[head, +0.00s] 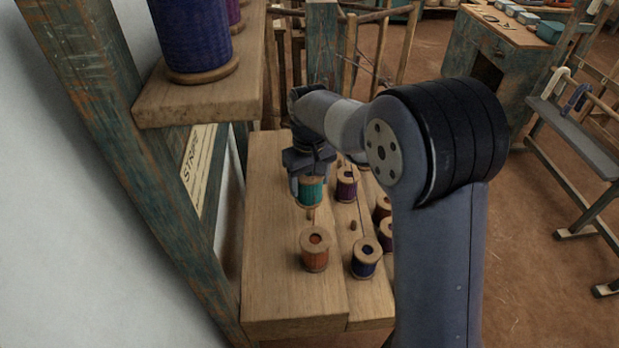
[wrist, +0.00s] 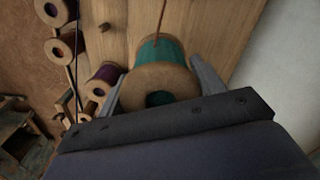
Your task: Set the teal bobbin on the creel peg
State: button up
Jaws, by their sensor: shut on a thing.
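The teal bobbin (head: 311,192), with pale wooden ends, is between the jaws of my gripper (head: 307,175) in the head view. My gripper is shut on it. In the wrist view the bobbin (wrist: 162,52) sits between the two fingers (wrist: 160,82), its near wooden end and dark hole facing the camera. A short wooden creel peg (head: 310,214) shows just below the bobbin in the head view. A thin brown rod (wrist: 178,14) shows beyond the bobbin in the wrist view. I cannot tell whether bobbin and peg touch.
On the wooden creel board (head: 270,285) stand an orange bobbin (head: 315,252), a blue bobbin (head: 366,260), a purple bobbin (head: 347,185) and others at right, partly behind my arm. Another bare peg (head: 352,226) stands between them. A shelf (head: 190,100) with a large blue spool overhangs the left.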

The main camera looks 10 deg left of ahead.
jog(key=shift+f+b, duration=2.25)
jog(key=shift+f, duration=1.4)
jog(key=o, duration=1.1)
jog(key=shift+o, duration=0.5)
jog(key=shift+o, duration=0.7)
jog(key=shift+r+p, duration=2.75)
jog(key=shift+r, duration=0.8)
